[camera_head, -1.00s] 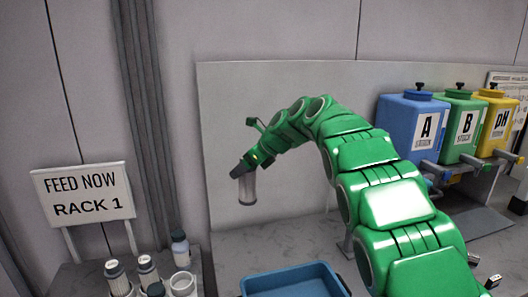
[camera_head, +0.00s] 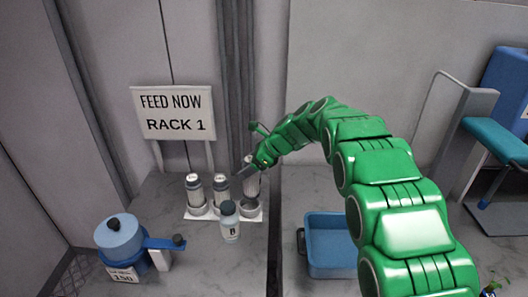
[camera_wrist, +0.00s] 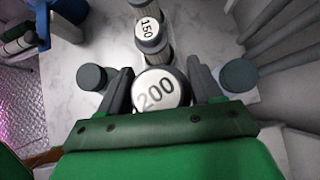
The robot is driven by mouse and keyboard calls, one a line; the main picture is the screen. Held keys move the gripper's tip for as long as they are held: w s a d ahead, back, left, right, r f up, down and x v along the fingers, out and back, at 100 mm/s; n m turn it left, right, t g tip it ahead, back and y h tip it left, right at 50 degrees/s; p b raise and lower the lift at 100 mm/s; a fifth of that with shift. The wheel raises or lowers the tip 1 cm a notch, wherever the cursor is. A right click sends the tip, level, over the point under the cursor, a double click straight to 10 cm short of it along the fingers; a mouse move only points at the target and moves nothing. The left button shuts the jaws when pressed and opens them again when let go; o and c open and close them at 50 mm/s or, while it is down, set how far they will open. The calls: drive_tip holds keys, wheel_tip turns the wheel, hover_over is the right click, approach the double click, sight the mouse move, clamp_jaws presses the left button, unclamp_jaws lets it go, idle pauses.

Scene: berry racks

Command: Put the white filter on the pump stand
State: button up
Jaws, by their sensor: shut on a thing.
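My gripper (camera_head: 246,168) is shut on a white-topped filter (camera_wrist: 158,88) marked 200. In the head view the held filter (camera_head: 251,183) is upright at the right-hand cup (camera_head: 250,211) of a white rack base (camera_head: 222,216). I cannot tell whether it is seated in the cup or just above it. Two similar filters stand in the other cups, left (camera_head: 194,190) and middle (camera_head: 221,187); the nearer one in the wrist view (camera_wrist: 150,32) reads 150. Nothing in view is labelled as a pump stand.
A bottle (camera_head: 230,222) marked B stands in front of the rack; a second grey cap (camera_wrist: 239,76) is close on the other side. A blue pot-like unit (camera_head: 120,238) marked 150 is at the left. A blue tray (camera_head: 331,262) lies right. A sign (camera_head: 172,113) reads FEED NOW RACK 1.

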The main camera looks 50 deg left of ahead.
sight(245, 186)
drive_tip(key=shift+s+a+f, duration=0.15)
drive_tip(key=shift+s+f, duration=0.25)
drive_tip(key=shift+s, duration=0.05)
drive_tip(key=shift+f, duration=3.35)
drive_tip(key=shift+f, duration=0.2)
drive_tip(key=o, duration=1.2)
drive_tip(key=shift+o, duration=0.2)
